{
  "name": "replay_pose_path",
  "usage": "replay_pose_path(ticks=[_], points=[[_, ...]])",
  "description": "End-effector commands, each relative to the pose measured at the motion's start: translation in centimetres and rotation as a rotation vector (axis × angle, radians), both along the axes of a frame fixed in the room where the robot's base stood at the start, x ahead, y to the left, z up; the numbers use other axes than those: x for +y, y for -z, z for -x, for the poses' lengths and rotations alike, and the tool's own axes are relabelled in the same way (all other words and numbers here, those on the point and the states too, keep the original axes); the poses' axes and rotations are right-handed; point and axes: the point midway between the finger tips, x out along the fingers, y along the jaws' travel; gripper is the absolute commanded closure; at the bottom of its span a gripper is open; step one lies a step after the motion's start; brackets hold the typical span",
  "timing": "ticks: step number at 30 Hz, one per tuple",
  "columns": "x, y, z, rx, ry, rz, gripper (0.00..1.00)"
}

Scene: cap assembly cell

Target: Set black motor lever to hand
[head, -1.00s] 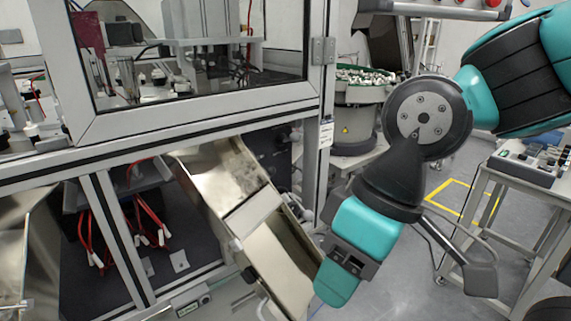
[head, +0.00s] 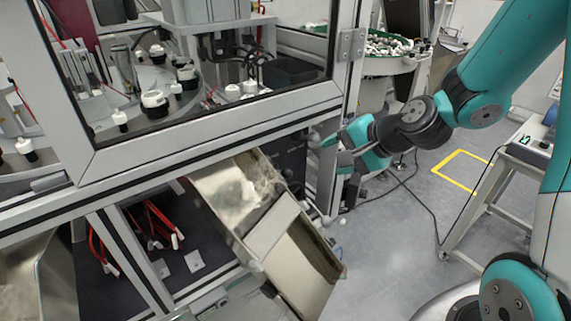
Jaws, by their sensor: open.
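A black motor box (head: 287,158) sits under the cell frame, behind the upper end of the metal chute. A small dark knob-like part (head: 313,138) shows at its right side, near the frame post; I cannot make out its lever shape or its setting. My gripper (head: 334,155) has teal fingers and is open and empty. It points left towards the box, in front of the post and just right of the knob-like part. I cannot tell whether a finger touches it.
The metal chute (head: 224,190) slopes down to the right below my gripper. The glazed cell frame (head: 215,137) lies above and left. A bowl feeder (head: 385,52) with caps stands behind. A cart (head: 520,150) is at right; the floor between is mostly free.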

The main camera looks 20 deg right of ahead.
Motion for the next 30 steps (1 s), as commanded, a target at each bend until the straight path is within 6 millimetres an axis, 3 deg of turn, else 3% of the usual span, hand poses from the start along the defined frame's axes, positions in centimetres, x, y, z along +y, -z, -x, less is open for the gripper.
replay_pose_path(ticks=[21,30], points=[[6.8,9.4,-8.9,0.000,-0.010,0.001,0.45],[7.7,11.0,-10.5,-0.002,-0.008,0.002,0.45]])
